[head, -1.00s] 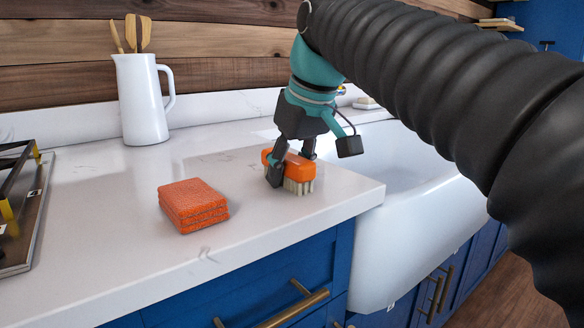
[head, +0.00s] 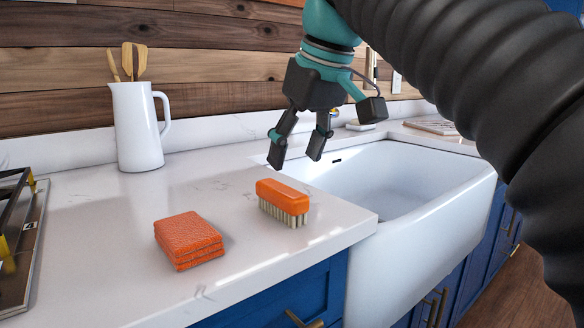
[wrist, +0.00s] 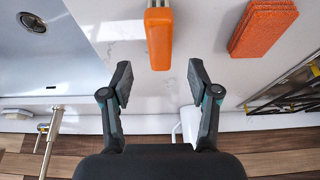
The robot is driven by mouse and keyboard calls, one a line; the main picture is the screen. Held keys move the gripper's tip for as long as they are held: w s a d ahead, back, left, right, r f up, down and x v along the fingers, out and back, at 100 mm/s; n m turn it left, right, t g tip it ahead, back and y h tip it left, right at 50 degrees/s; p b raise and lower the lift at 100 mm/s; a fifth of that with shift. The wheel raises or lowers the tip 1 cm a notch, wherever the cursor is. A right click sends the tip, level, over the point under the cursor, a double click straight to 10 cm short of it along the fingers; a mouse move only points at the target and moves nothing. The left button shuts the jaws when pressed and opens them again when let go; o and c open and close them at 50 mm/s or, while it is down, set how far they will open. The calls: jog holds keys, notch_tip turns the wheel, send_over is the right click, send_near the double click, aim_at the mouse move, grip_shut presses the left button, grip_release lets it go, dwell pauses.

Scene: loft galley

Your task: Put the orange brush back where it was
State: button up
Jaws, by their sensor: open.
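The orange brush (head: 283,198) stands bristles down on the white counter, left of the sink and near the counter's corner. Its orange back also shows in the wrist view (wrist: 158,38), top middle. My gripper (head: 296,163) is open and empty, above and behind the brush, apart from it. In the wrist view, my gripper's fingers (wrist: 158,85) are spread wide with bare counter between them, and the brush lies beyond the fingertips.
A stack of orange cloths (head: 188,240) lies left of the brush. A white jug (head: 137,128) with wooden utensils stands by the back wall. A white sink (head: 400,185) is on the right. A stove edge (head: 22,250) is at far left. Counter behind the brush is clear.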

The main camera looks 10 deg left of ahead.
jog(key=shift+v, duration=1.15)
jog(key=d+f, duration=0.1)
jog(key=d, duration=0.1)
jog(key=d+f+m, duration=0.1)
jog(key=d+f, duration=0.1)
jog(key=d+f+m, duration=0.1)
jog(key=d, duration=0.1)
jog(key=shift+f+t+h, duration=0.3)
jog(key=shift+f, duration=0.1)
jog(key=s+d+f+m+h, duration=0.1)
jog(key=s+d+f, duration=0.3)
jog(key=f, duration=0.5)
jog(key=s+d+f+m+t+h, duration=0.1)
jog(key=s+d+f+m, duration=0.3)
jog(key=d+f, duration=0.4)
jog(key=s+d+f+m+t, duration=0.1)
jog(key=s+d+f+m, duration=0.2)
jog(key=f, duration=0.9)
jog(key=s+d, duration=0.1)
jog(key=d, duration=0.2)
jog(key=shift+f+h, duration=0.2)
jog(key=shift+h, duration=0.2)
